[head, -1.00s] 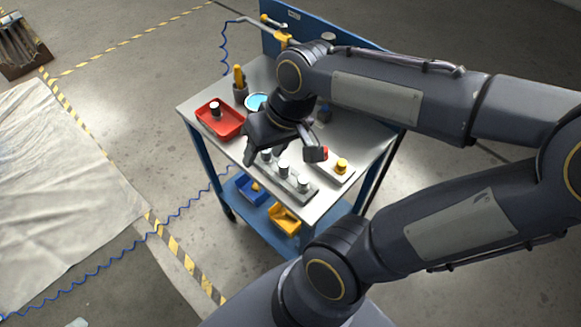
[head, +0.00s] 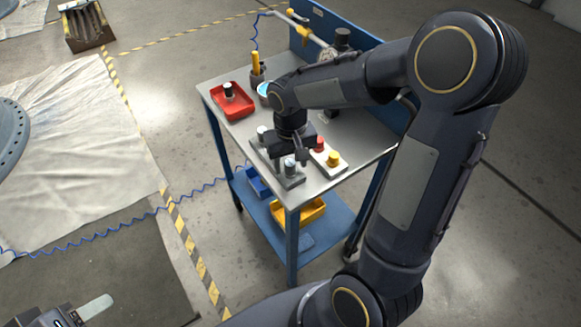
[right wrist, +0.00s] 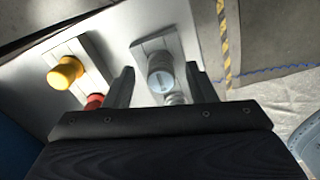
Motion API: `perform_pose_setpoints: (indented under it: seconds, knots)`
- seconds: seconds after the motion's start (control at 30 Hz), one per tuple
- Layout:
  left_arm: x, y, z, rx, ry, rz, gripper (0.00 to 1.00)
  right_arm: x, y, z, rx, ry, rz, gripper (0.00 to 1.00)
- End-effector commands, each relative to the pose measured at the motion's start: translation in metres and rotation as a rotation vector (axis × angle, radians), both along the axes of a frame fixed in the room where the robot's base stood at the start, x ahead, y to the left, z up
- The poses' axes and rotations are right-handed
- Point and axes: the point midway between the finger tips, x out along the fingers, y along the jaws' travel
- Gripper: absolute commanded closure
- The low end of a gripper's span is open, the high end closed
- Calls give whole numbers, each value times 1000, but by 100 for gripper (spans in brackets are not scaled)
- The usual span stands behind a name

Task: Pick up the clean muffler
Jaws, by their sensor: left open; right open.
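The gripper is open above the rack. In the right wrist view, its fingers stand on either side of a grey muffler (right wrist: 160,78), with another cylinder (right wrist: 175,98) just beyond the palm edge. I see no contact. A further dark cylinder with a light top (head: 228,90) stands in the red tray (head: 236,105).
Beside the rack, a light block carries a red knob (head: 319,143) and a yellow knob (head: 333,159); both are close to my right gripper. A cup with a yellow-handled tool (head: 256,68) stands farther back. Blue and yellow bins (head: 312,211) sit on the lower shelf.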

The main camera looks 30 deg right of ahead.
Motion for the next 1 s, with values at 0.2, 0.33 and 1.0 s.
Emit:
perform_pose_setpoints:
  seconds: [0.2, 0.33, 1.0]
  knots:
    - [0, 0, 0, 0, 0, 0, 50, 0, 0, -11, 0, -2, 0, 49]
    - [0, 0, 0, 0, 0, 0, 50, 0, 0, -11, 0, -2, 0, 49]
    - [0, 0, 0, 0, 0, 0, 50, 1, 0, -8, 0, -3, 0, 95]
